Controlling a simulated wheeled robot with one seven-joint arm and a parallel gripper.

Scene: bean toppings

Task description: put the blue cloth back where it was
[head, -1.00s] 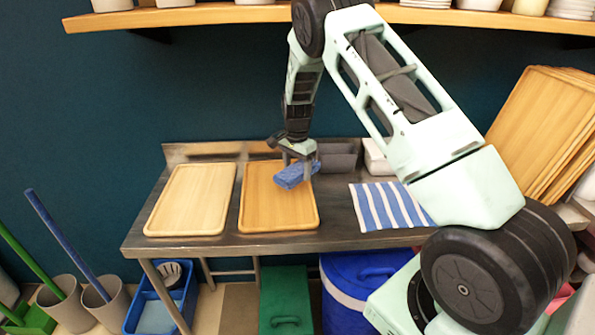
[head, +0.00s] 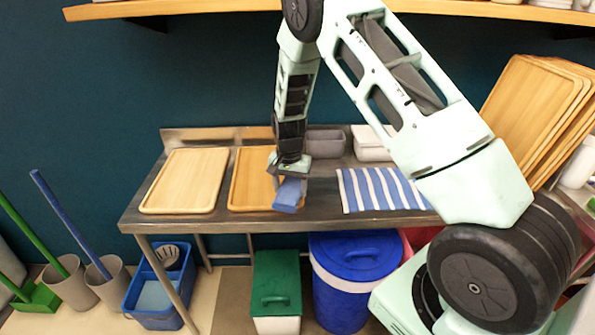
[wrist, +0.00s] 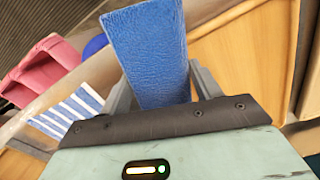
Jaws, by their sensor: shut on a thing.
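The blue cloth (head: 288,196) is a thick blue folded piece. My gripper (head: 291,181) is shut on it and points down over the front right part of the right wooden tray (head: 243,190). In the wrist view the cloth (wrist: 150,50) sticks out between the two grey fingers of my gripper (wrist: 162,88). I cannot tell whether the cloth touches the tray.
A paler wooden tray (head: 185,180) lies to the left on the metal table (head: 150,218). A blue-and-white striped cloth (head: 380,190) lies to the right. Grey (head: 325,142) and white (head: 370,143) containers stand behind. A blue bucket (head: 160,295) and lidded bins stand below.

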